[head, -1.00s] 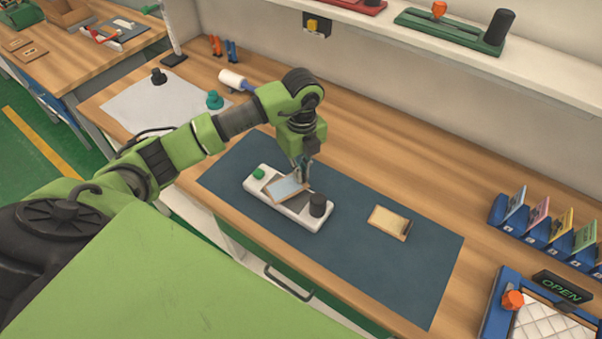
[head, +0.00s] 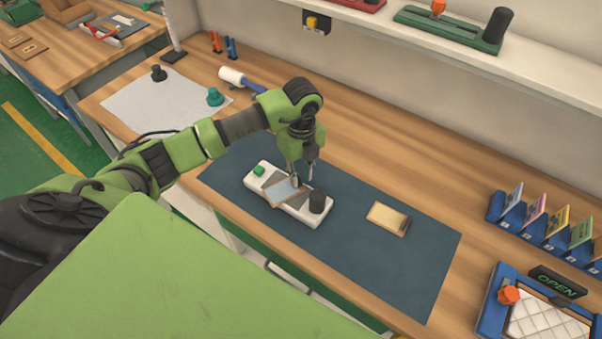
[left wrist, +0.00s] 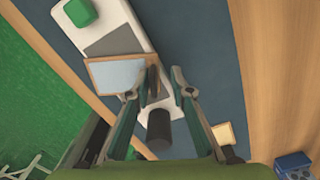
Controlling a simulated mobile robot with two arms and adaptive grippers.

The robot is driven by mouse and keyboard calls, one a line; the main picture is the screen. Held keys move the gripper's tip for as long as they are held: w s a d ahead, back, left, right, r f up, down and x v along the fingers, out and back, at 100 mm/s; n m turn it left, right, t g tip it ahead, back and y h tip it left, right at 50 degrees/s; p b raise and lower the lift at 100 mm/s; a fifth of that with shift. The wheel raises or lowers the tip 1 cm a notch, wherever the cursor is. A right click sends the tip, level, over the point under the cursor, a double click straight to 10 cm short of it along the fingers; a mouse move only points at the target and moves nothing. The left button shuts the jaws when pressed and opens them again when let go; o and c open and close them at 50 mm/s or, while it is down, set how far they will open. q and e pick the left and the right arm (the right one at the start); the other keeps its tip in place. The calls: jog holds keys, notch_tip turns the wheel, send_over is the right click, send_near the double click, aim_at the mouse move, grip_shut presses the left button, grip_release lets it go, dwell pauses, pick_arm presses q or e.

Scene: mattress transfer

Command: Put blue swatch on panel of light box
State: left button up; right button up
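The light box (head: 262,181) is a white bar with a green button at its left end and a black knob at its right. It lies on the dark blue mat. The blue swatch (head: 284,189), a pale blue card with a brown border, lies askew on the box. In the left wrist view the swatch (left wrist: 117,74) covers part of the grey panel (left wrist: 113,42) and overhangs one long edge of the box. My right gripper is out of view.
A tan swatch (head: 388,218) lies on the mat (head: 411,262) right of the box. A blue rack (head: 541,232) of coloured swatches and a blue-framed unit with an OPEN sign (head: 559,282) stand at the right. The mat around the box is mostly clear.

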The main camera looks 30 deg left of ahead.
pick_arm(q)
jog(key=shift+r, duration=0.3)
notch_tip(320, 180, up, 12)
jog(key=b, duration=0.3)
jog(key=shift+f, duration=0.15)
